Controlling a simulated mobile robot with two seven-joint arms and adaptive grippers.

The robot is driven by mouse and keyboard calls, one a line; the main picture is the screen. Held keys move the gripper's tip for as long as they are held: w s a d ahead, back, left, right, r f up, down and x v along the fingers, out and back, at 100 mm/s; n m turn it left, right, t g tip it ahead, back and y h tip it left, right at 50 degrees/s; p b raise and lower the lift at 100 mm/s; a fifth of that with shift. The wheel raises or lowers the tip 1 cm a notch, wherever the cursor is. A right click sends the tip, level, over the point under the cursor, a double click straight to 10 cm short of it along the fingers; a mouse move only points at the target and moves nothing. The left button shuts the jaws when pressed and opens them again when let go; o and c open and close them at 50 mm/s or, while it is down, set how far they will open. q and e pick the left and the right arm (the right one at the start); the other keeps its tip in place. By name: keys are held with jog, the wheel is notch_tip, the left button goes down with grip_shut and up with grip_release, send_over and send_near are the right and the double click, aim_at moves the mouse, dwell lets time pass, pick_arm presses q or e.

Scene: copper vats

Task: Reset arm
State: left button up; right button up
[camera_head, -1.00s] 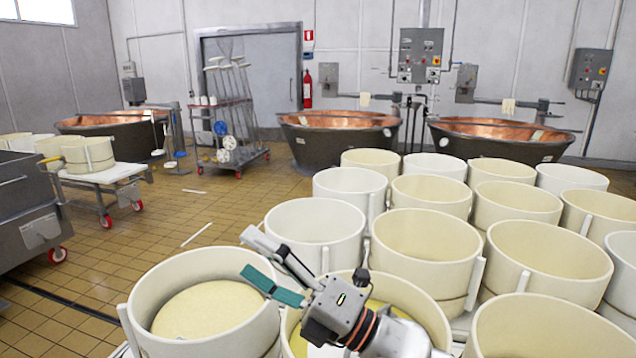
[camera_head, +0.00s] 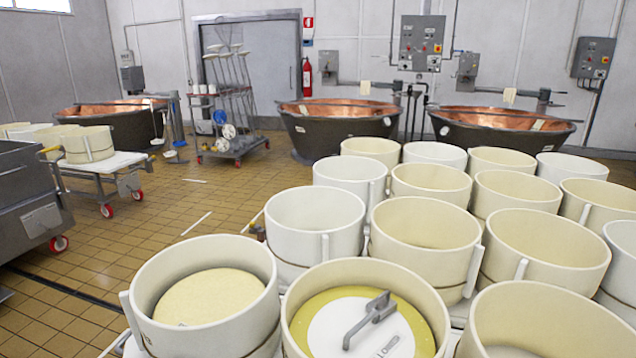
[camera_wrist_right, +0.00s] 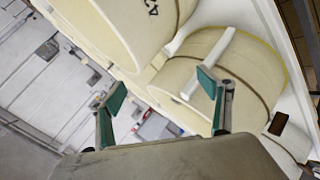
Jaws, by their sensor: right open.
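My right gripper (camera_wrist_right: 162,98) shows in the right wrist view, its two green-padded fingers spread apart with nothing between them. Cream round moulds lie beyond the fingers there, and one mould (camera_wrist_right: 200,85) with a white upright handle bar is behind the right finger. I cannot tell how far it is from the finger. Neither gripper shows in the head view. My left gripper is in no view.
Many cream and white moulds (camera_head: 424,236) stand close together at the right. A front mould holds a white lid (camera_head: 352,335) with a grey handle. Another holds a pale cheese (camera_head: 208,297). Copper vats (camera_head: 340,121) line the back wall. Tiled floor (camera_head: 165,222) at the left is partly clear.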

jog(key=s+d+f+g, duration=0.4)
jog(key=s+d+f, duration=0.1)
jog(key=s, duration=0.5)
jog(key=w+a+f+m+t+y+b, duration=0.1)
jog(key=a+f+m+t+y+b, duration=0.2)
jog(key=a+f, duration=1.3)
notch_tip(320, 180, down, 3)
jog(key=t+y+b, duration=0.1)
jog(key=y, duration=0.2)
jog(key=shift+w+a+m, duration=0.25)
jog(key=shift+m, duration=0.15)
